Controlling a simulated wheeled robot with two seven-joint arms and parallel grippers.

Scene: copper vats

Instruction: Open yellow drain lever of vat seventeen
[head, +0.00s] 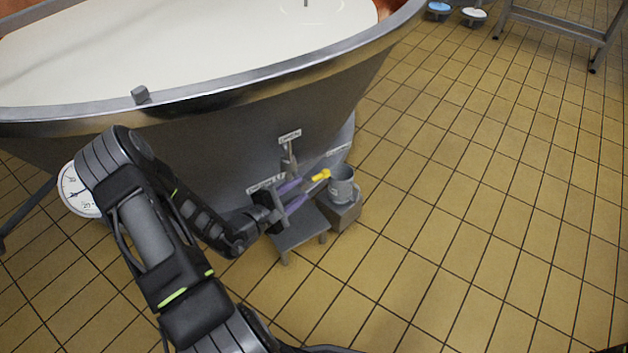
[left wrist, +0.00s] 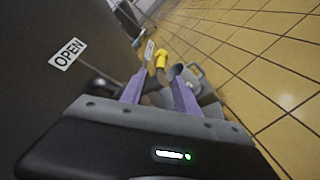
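The vat (head: 235,140) is a big metal vessel full of white liquid, on the left of the head view. The yellow lever (head: 321,175) sticks out low by its base; it also shows in the left wrist view (left wrist: 161,60). My left gripper (head: 307,188) reaches toward it from the left. Its two purple fingers are apart, and in the left wrist view the gripper (left wrist: 159,75) has the lever just beyond and between its tips. I cannot tell whether they touch. A vat number is not readable. My right gripper is not in view.
A grey jug (head: 342,184) stands on a small box (head: 343,214) close beside the lever. A low grey stand (head: 299,232) is under my gripper. An "OPEN" label (left wrist: 68,54) is on the left.

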